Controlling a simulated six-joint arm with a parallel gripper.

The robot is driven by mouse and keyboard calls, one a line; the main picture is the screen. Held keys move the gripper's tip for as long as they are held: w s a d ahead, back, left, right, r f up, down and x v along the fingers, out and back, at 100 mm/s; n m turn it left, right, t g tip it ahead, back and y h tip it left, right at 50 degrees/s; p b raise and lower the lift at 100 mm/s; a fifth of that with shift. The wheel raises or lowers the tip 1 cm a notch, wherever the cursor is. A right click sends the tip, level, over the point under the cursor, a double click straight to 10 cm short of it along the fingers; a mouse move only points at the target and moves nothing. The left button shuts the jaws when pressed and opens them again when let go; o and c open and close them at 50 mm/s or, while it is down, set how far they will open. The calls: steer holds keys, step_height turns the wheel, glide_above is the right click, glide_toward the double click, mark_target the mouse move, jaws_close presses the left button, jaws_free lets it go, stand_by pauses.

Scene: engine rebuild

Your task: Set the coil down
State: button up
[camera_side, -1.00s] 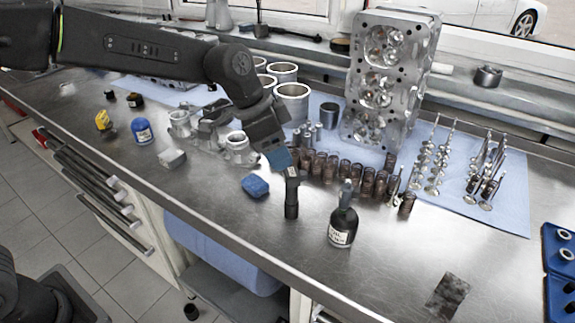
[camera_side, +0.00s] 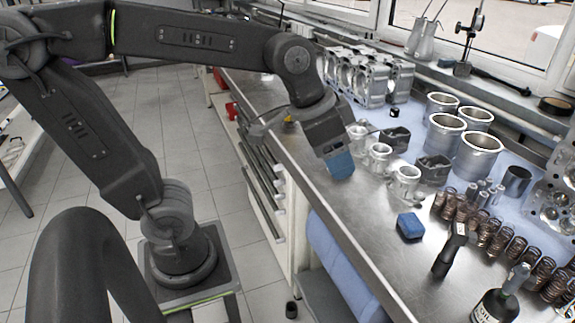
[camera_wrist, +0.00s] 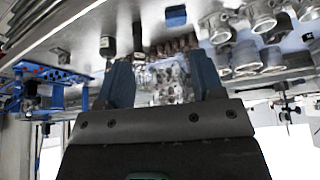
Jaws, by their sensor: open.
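The coil (camera_side: 449,250) is a black cylinder with an angled head. It stands upright on the bare metal bench top, between the blue block and the dark bottle. It seems to show as a dark upright shape in the wrist view (camera_wrist: 137,36). My gripper (camera_side: 341,166), with blue fingers, is apart from the coil, to its left and above the front part of the bench. In the wrist view my gripper (camera_wrist: 164,80) has its two fingers spread with nothing between them.
A blue block (camera_side: 411,226) lies left of the coil. A dark labelled bottle (camera_side: 494,307) stands to its right, and several coil springs (camera_side: 490,229) behind it. Metal cylinder liners (camera_side: 478,156) and castings (camera_side: 407,181) stand farther back. Bare bench (camera_side: 366,228) lies along the front edge.

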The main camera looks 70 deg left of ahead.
steer(key=s+a+f+n+y, duration=0.1)
steer(key=s+a+f+n, duration=0.1)
steer(key=s, duration=0.4)
steer(key=shift+s+a+f+t, duration=0.2)
steer(key=shift+a+t, duration=0.2)
steer(key=shift+a, duration=0.05)
steer(key=shift+o, duration=0.7)
steer(key=shift+s+a+f+n, duration=0.1)
steer(key=shift+s+f+n, duration=0.05)
steer(key=shift+s+n, duration=0.2)
steer(key=shift+o, duration=1.3)
steer(key=shift+f, duration=0.1)
